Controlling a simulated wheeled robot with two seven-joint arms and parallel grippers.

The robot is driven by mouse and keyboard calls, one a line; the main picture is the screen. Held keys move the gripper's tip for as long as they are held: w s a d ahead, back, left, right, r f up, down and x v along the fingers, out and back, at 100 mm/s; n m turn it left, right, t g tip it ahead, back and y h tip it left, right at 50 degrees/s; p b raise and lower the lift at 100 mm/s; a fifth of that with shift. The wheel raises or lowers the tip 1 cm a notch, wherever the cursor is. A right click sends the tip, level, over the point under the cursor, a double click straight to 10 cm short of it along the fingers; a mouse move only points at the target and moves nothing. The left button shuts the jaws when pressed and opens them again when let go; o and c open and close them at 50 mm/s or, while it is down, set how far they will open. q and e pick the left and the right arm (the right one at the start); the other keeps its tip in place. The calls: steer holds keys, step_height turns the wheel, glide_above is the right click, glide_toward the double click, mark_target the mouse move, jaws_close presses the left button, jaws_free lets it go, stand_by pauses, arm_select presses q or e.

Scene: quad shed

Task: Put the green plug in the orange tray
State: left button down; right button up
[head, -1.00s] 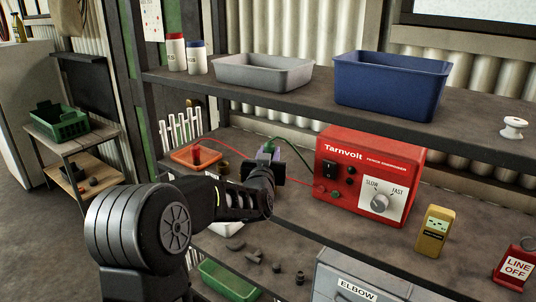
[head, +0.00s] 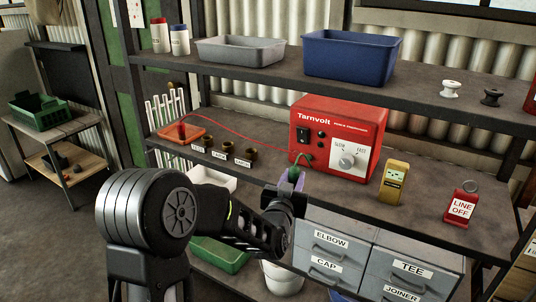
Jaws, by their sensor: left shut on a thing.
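The orange tray (head: 205,136) lies on the middle shelf at the left, with a red plug (head: 182,131) in it. A red lead runs from that plug to the red Tarnvolt energiser (head: 325,137). My left gripper (head: 291,190) is shut near the shelf's front edge, in front of the energiser and well right of the tray. A short green lead (head: 304,166) runs from the energiser to the jaws, where the green plug is mostly hidden. A small purple patch shows at the jaws; I cannot tell what it belongs to. My right gripper is out of view.
Small labelled brown pots (head: 223,153) stand between the tray and the energiser. A yellow tester (head: 392,182) and a red LINE OFF tag (head: 461,204) stand at the right. The upper shelf (head: 440,105) hangs above, with a grey bin (head: 240,51) and a blue bin (head: 347,59). Labelled drawers (head: 335,250) are below.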

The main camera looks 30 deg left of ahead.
arm_select(q)
steer(key=s+d+f+m+h+p, duration=0.1)
steer(key=s+d+f+h, duration=0.3)
steer(key=d+f, duration=0.5)
steer(key=d+m, duration=0.1)
steer(key=d, duration=0.3)
steer(key=shift+s+d+f+m+t+h, duration=0.2)
steer(key=shift+d+f+m+t+h, duration=0.1)
steer(key=shift+d+f, duration=0.1)
steer(key=shift+a, duration=0.1)
